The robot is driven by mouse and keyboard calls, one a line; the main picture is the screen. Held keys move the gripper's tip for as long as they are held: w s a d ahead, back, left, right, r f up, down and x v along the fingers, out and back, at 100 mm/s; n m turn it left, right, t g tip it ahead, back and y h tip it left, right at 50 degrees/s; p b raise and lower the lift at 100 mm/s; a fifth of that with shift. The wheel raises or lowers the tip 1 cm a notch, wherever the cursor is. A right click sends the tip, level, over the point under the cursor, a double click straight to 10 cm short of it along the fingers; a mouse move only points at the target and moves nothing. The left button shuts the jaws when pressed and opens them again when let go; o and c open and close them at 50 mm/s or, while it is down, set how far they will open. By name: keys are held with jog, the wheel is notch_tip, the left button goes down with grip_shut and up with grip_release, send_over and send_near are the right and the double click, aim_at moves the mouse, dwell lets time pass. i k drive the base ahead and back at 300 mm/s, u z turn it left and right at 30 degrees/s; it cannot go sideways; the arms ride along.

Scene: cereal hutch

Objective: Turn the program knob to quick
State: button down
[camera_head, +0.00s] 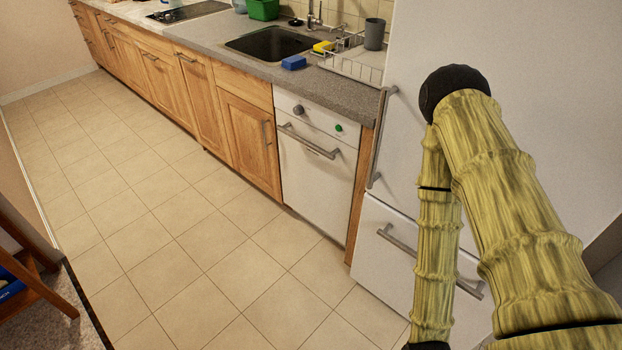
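The white dishwasher (312,180) stands under the counter, between the wooden cabinets and a narrow wooden panel beside the fridge. Its grey round program knob (298,109) is at the upper left of its front. A small green button (338,128) is to the right of the knob. A grey bar handle (308,141) runs below them. The knob's markings are too small to read. My arm, with a yellow-green bamboo-like surface, fills the right side in front of the fridge. My gripper does not show; the forearm runs down out of the bottom edge.
The white fridge (420,60) with grey handles stands right of the dishwasher, behind my arm. The counter holds a sink (272,44), a blue sponge (294,62) and a dish rack (352,66). The tiled floor (170,240) is clear. A wooden chair (40,285) is at lower left.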

aim_at(298, 110)
jog(key=k, duration=0.6)
jog(key=u, duration=0.6)
jog(key=i, duration=0.6)
jog(key=u, duration=0.5)
jog(key=i, duration=0.75)
jog(key=z, duration=0.25)
